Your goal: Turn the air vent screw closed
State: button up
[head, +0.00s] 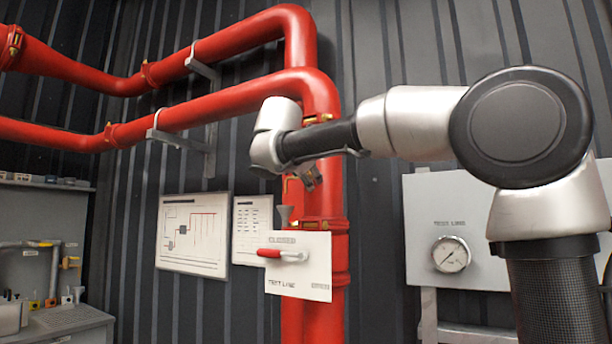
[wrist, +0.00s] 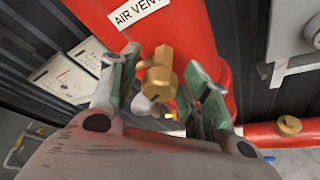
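The brass air vent (wrist: 158,76) sticks out of the red pipe (wrist: 165,28), below a white label (wrist: 137,14) reading "AIR VENT". In the wrist view its head lies between the two green-padded fingers of my gripper (wrist: 163,68). The fingers are apart, with a visible gap on the vent's right side; the left finger is closer to it. I see no clear contact. In the head view my arm reaches to the upright red pipe (head: 329,190), and my wrist hides most of the gripper and the vent. The screw's turn position cannot be told.
Below the vent, a white "TEST LINE" panel (head: 305,285) with a red lever handle (head: 270,253) is on the pipe. Wall charts (head: 193,235) hang to the left. A gauge (head: 451,254) sits on a grey panel at right. A grey shelf unit (head: 60,322) stands far left.

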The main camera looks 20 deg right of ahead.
jog(key=c, duration=0.8)
jog(key=m+t, duration=0.2)
jog(key=m, duration=0.2)
jog(key=shift+f+m+y, duration=0.1)
jog(key=shift+m+y, duration=0.2)
jog(key=m+t, duration=0.2)
jog(key=m, duration=0.3)
jog(key=shift+h, duration=0.4)
jog(key=m+h, duration=0.1)
jog(key=m, duration=0.2)
jog(key=m+t+h, duration=0.1)
jog(key=m, duration=0.3)
jog(key=shift+h, duration=0.4)
jog(key=m+h, duration=0.1)
jog(key=m, duration=0.3)
jog(key=m+h, duration=0.2)
jog(key=m, duration=0.2)
jog(key=shift+g, duration=0.3)
jog(key=shift+m+h, duration=0.4)
jog(key=shift+m, duration=0.1)
jog(key=o, duration=1.1)
